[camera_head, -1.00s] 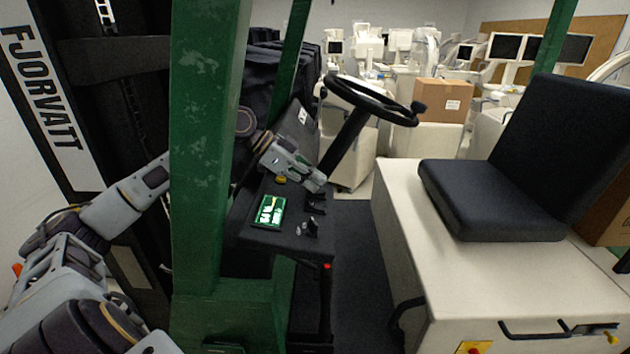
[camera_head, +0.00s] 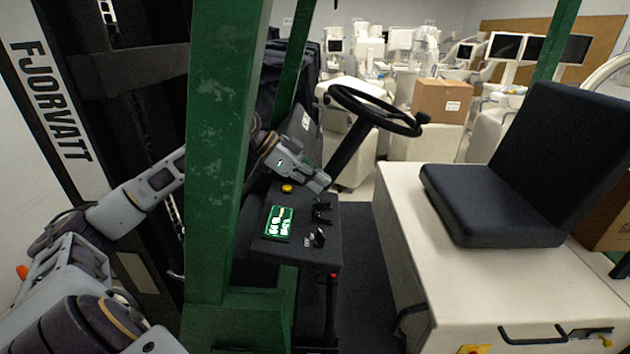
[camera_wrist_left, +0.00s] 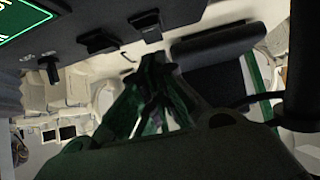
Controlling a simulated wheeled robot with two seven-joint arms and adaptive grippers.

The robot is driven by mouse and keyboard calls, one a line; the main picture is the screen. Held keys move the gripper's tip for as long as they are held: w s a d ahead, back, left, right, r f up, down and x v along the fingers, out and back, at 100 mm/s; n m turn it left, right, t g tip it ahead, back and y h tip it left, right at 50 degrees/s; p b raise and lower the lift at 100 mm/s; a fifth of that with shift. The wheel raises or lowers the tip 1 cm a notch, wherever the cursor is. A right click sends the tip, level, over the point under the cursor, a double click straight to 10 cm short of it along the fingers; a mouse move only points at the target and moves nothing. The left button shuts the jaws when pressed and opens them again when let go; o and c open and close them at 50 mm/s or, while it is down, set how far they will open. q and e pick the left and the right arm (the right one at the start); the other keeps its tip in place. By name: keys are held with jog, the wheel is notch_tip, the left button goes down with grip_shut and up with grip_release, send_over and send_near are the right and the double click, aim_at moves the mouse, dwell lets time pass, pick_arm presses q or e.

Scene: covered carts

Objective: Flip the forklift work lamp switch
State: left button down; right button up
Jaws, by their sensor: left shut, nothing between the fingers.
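The dark forklift console (camera_head: 262,246) carries a lit green display, a yellow button and black controls. A small toggle switch (camera_head: 318,237) with pale lettering beside it stands near the console's right edge; it also shows in the left wrist view (camera_wrist_left: 50,68). The lettering is too small to read, so I cannot confirm it is the lamp switch. My left gripper (camera_head: 322,183) is shut and empty above the console's far right part, apart from the toggle. Its fingers point toward the seat side in the left wrist view (camera_wrist_left: 153,65). My right gripper is out of view.
Black levers (camera_head: 322,211) stand between gripper and toggle. A green post (camera_head: 222,150) rises in front of my left arm. The steering wheel (camera_head: 375,110) is beyond the gripper, and the black seat (camera_head: 500,200) is right. Floor between console and seat is clear.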

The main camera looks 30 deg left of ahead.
pick_arm(q)
jog(key=shift+r, duration=0.35)
jog(key=shift+a+r+p, duration=0.1)
jog(key=shift+r+p, duration=0.2)
jog(key=shift+p, duration=0.3)
jog(key=shift+s+a+b, duration=0.15)
jog(key=shift+a+b, duration=0.15)
jog(key=shift+s+a+r, duration=0.15)
jog(key=shift+a, duration=0.05)
jog(key=shift+s+a+r+b, duration=0.3)
jog(key=shift+a+r+b, duration=0.05)
jog(key=shift+r+b, duration=0.05)
jog(key=shift+v, duration=0.75)
jog(key=b+v, duration=0.2)
jog(key=v, duration=0.4)
jog(key=shift+a+f, duration=0.2)
jog(key=shift+s, duration=0.1)
